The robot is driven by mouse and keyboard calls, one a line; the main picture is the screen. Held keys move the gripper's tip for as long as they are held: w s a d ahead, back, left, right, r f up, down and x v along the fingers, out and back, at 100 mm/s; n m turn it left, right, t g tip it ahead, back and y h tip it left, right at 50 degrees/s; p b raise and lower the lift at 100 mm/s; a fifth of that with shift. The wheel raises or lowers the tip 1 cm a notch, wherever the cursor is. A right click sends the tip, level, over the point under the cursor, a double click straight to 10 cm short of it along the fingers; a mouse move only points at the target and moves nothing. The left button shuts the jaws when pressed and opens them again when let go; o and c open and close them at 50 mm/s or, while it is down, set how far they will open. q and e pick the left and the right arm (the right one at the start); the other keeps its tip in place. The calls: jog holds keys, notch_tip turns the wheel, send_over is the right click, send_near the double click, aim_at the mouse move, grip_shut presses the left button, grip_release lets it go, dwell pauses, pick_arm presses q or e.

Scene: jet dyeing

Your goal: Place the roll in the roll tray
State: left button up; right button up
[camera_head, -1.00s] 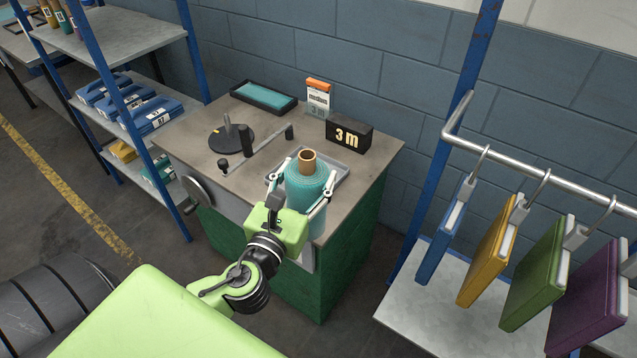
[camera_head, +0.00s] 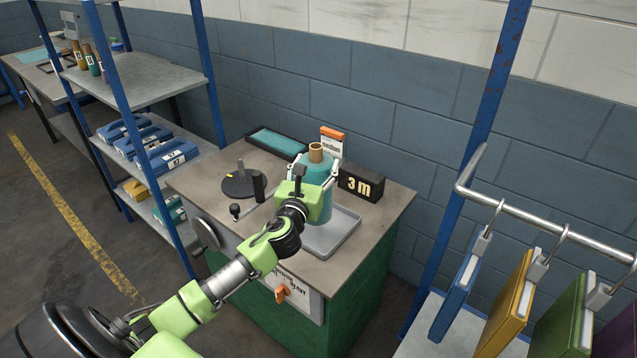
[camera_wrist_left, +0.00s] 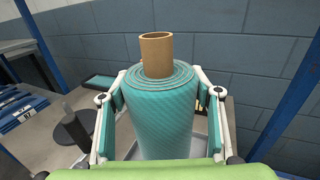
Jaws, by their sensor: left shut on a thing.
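The roll (camera_head: 325,178) is teal fabric wound on a brown cardboard core and stands upright. My left gripper (camera_head: 318,178) is shut on the roll, one finger on each side of it, as the left wrist view (camera_wrist_left: 160,110) shows. The roll tray (camera_head: 336,236) is a shallow grey tray on the bench top. In the head view the roll is over the tray's back left part. My right gripper is not in view.
Shelves stand left; a rail with hanging coloured swatches is at right.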

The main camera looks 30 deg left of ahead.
pick_arm(q)
jog(key=w+a+f+b, duration=0.1)
jog(key=w+f+b, duration=0.1)
jog(key=f, duration=0.5)
jog(key=shift+w+a+f, duration=0.15)
jog(key=shift+w+f, duration=0.1)
jog(key=shift+w, duration=0.45)
jog(key=shift+f, duration=0.1)
jog(key=o, duration=1.9)
jog(key=shift+s, duration=0.1)
jog(key=v, duration=1.2)
